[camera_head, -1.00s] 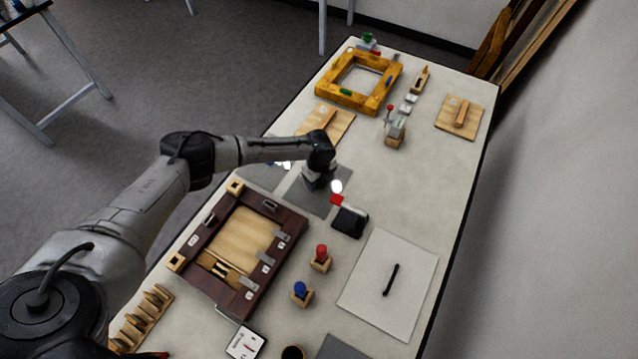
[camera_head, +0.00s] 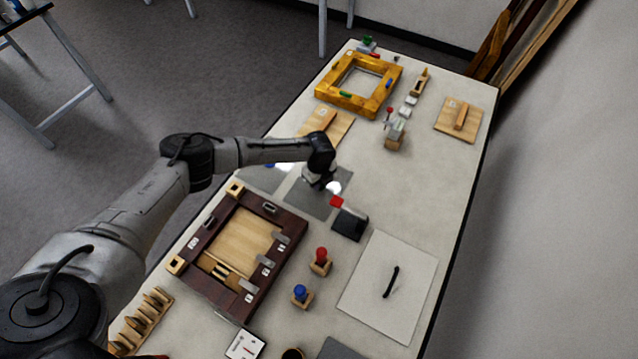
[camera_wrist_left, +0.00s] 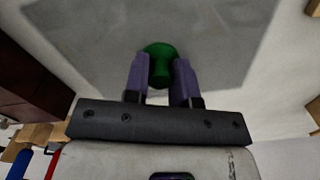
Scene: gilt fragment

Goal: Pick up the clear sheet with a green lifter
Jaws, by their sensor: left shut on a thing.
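My left gripper (camera_head: 318,180) is at the middle of the table, over a grey, see-through sheet (camera_head: 310,203). In the left wrist view the purple fingers of the left gripper (camera_wrist_left: 160,62) are shut on the green lifter (camera_wrist_left: 158,72), a rounded knob. The sheet (camera_wrist_left: 95,35) spreads beneath the lifter there. The lifter is hidden by the gripper in the head view. I cannot tell whether the sheet touches the table. My right gripper is not in view.
A dark wooden frame (camera_head: 287,228) stands at the near left. A black box with a red tab (camera_head: 348,224) is close on the right. Red (camera_head: 321,254) and blue (camera_head: 300,291) knobs stand nearer. A yellow frame (camera_head: 333,95) is at the far end. A white board (camera_head: 365,300) lies near right.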

